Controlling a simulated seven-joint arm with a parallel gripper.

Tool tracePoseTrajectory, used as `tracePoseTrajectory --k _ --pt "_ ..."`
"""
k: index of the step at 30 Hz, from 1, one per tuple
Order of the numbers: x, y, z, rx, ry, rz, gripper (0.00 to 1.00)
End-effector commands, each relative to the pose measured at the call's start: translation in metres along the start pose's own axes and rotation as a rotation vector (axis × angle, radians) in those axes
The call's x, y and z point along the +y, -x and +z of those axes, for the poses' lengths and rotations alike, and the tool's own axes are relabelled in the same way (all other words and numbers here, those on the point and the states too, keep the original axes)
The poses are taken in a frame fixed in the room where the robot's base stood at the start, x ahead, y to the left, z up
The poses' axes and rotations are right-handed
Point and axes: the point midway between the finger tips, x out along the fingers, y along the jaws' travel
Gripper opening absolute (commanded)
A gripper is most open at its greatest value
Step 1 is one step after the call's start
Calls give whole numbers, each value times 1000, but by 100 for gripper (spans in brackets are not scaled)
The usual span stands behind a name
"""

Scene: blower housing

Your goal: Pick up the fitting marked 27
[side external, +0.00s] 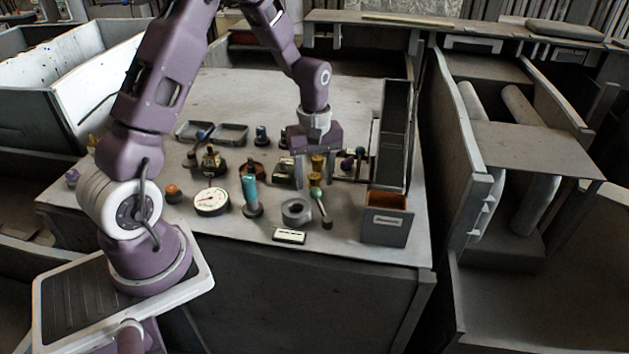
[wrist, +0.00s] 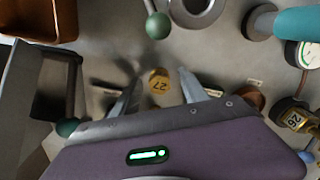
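The fitting marked 27 (wrist: 158,82) is a small brass-coloured piece with its number on top, standing on the table. In the wrist view it lies between my two spread fingers, with a gap on each side. In the side external view, a brass fitting (side external: 317,166) shows between the fingers of my gripper (side external: 315,178), which points down; its number cannot be read there. My gripper also shows in the wrist view (wrist: 159,78), open and empty. How far the fingertips are above the table is hard to tell.
A green-knobbed lever (side external: 316,194) and a grey ring (side external: 296,211) stand close in front. A fitting marked 26 (wrist: 297,122) is at the right in the wrist view. A box with an orange-brown inside (side external: 387,218) and a tall grey rack (side external: 391,135) stand to the right.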

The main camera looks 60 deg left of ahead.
Motion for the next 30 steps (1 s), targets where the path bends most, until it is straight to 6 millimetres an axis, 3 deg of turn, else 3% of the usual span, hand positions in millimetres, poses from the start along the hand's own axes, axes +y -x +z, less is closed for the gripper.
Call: tracePoseTrajectory --k 1,7,8,17,24,30 --pt "0 0 0 0 0 0 41" --pt "0 0 0 0 -1 0 2" --pt "0 0 0 0 -1 0 0" --pt "0 6 0 2 -1 1 0" --pt "1 64 -1 5 -1 5 0" --pt "-4 96 8 0 4 0 0"
